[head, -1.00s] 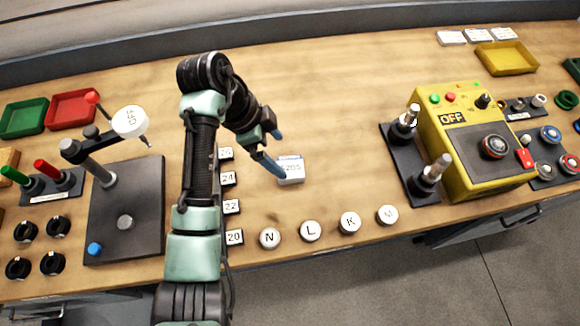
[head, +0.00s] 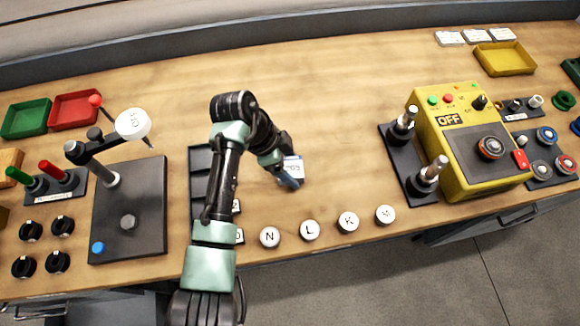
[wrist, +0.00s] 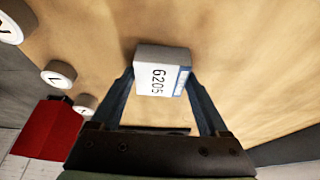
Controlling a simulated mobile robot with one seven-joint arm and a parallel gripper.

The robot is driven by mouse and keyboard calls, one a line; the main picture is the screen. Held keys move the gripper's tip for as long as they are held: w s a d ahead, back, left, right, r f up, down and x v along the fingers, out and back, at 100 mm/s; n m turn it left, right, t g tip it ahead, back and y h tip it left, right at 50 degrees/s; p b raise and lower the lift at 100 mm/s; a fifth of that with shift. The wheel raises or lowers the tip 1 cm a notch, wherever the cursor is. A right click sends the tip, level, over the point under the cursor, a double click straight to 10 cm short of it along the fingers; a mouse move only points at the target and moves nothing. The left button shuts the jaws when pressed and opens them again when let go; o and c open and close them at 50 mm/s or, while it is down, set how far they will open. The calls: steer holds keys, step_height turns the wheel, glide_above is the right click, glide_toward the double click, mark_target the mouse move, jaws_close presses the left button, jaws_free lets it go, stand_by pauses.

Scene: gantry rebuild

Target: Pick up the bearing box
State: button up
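The bearing box is a small white box with a blue edge and the number 6205 (wrist: 160,76). It also shows in the head view (head: 293,164), near the middle of the wooden bench. My gripper (wrist: 160,78) has its two blue fingers on either side of the box, with the fingertips right beside its sides. I cannot tell whether they press on it. In the head view my gripper (head: 290,170) reaches down at the box, and one blue finger covers part of its near side. The far finger is mostly hidden. No clear lift off the bench shows.
White round caps marked with letters, such as N (head: 269,237) and L (head: 309,230), line the bench's front edge. A dark rack (head: 200,160) lies left, partly behind my arm. A yellow control box (head: 470,140) stands right. The bench behind the box is clear.

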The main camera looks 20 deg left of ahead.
steer(key=c, duration=1)
